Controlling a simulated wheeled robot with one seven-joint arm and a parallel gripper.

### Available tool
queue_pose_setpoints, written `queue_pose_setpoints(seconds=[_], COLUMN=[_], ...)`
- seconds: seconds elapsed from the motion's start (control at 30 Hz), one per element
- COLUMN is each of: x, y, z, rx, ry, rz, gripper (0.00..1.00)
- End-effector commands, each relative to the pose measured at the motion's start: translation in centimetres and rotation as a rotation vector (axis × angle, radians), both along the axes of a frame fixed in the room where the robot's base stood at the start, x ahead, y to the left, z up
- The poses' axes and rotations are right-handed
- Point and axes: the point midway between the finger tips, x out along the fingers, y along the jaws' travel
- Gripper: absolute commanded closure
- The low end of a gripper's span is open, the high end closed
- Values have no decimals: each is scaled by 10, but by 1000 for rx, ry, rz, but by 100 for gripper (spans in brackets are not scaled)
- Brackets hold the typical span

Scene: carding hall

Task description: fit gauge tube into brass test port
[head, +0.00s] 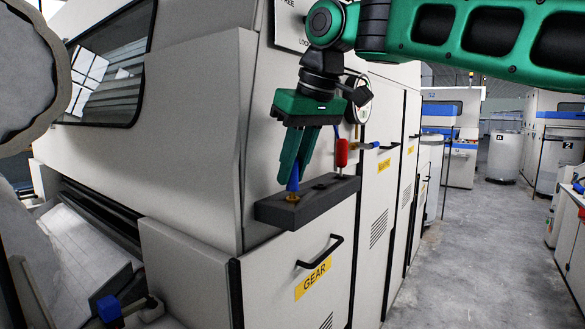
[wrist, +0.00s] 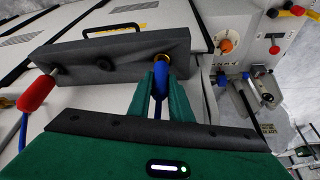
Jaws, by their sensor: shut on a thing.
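My gripper (head: 292,178) points down over the left end of a dark block on the grey machine. It is shut on the blue gauge tube (head: 294,184), whose lower end shows below the fingertips. The brass test port (head: 292,197) is a gold ring on the block's top, right under the tube. In the wrist view the tube (wrist: 159,82) runs between the fingers (wrist: 160,88) to the brass port (wrist: 162,58), and its end meets or overlaps the ring. I cannot tell whether the end is inside the port.
The dark block (head: 310,205) also carries a red-handled tool (head: 341,153) standing at its right end. A round dial gauge (head: 364,104) is on the machine behind. A black door handle (head: 320,254) sticks out below, above a GEAR label. The aisle floor (head: 455,240) at right is clear.

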Motion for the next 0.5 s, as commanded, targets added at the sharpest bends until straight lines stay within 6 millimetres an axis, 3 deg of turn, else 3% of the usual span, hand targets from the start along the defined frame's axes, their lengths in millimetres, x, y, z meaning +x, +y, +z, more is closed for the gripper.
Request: queue_pose_setpoints(seconds=[0.5], x=[-1], y=[0], z=[-11], rx=[0], ry=[0], rz=[1], gripper=[100])
